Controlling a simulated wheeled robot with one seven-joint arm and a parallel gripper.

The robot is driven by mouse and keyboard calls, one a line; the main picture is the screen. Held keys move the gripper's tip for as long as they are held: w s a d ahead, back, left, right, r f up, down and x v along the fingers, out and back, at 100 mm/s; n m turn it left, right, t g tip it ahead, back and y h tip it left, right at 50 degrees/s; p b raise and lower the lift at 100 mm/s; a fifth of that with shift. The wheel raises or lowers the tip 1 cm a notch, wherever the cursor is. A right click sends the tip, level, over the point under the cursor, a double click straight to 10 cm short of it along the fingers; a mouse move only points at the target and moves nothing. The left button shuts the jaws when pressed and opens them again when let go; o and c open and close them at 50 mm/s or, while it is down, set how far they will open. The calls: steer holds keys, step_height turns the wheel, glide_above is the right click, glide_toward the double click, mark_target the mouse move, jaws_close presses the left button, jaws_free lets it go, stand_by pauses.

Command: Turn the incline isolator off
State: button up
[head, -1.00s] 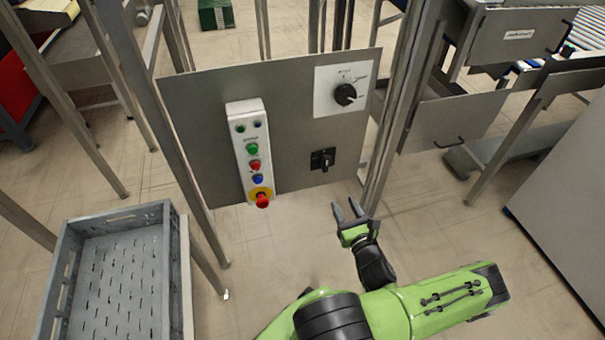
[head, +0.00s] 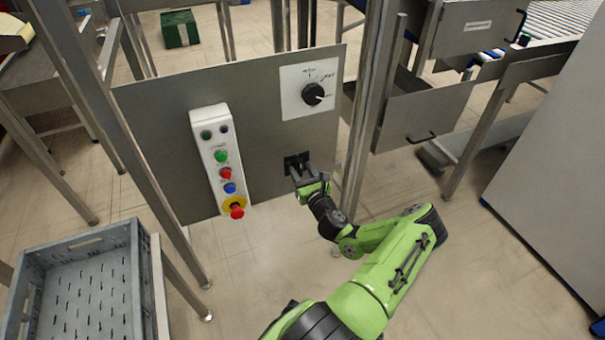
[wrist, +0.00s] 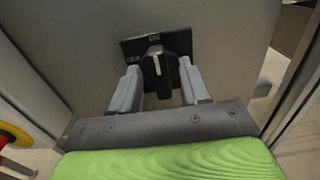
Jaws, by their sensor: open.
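The isolator (head: 292,160) is a small black switch low on the right of the grey panel, below the rotary dial. In the wrist view the isolator's black plate (wrist: 182,42) shows with its handle (wrist: 157,66) pointing down toward my gripper. My gripper (head: 303,173) is open at the isolator. In the wrist view its two grey fingers (wrist: 161,84) stand on either side of the handle, with a visible gap to each side. Whether the fingers touch the plate, I cannot tell. In the head view the gripper hides the isolator's lower part.
A button box (head: 206,147) with coloured buttons and a red emergency stop (head: 237,211) is left of the isolator. A black dial (head: 313,94) sits above it. A metal post (head: 361,130) stands close on the right. A grey crate (head: 137,270) is at lower left.

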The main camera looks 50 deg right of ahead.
jaws_close()
steer(key=shift+n, duration=0.3)
steer(key=n+p, duration=0.1)
steer(key=n, duration=0.2)
steer(key=shift+a+n+p, duration=0.1)
steer(key=shift+n+p, duration=0.2)
steer(key=shift+n, duration=0.1)
steer(key=n+p, duration=0.1)
steer(key=n, duration=0.3)
steer(key=shift+w+a, duration=0.1)
steer(key=n, duration=0.3)
steer(key=n+p, duration=0.1)
steer(key=n, duration=0.1)
steer(key=shift+a+f+n, duration=0.1)
steer(key=shift+f+n, duration=0.1)
steer(key=shift+n, duration=0.2)
steer(key=shift+f+n+p, duration=0.15)
steer(key=shift+n+p, duration=0.55)
steer(key=shift+n, duration=1)
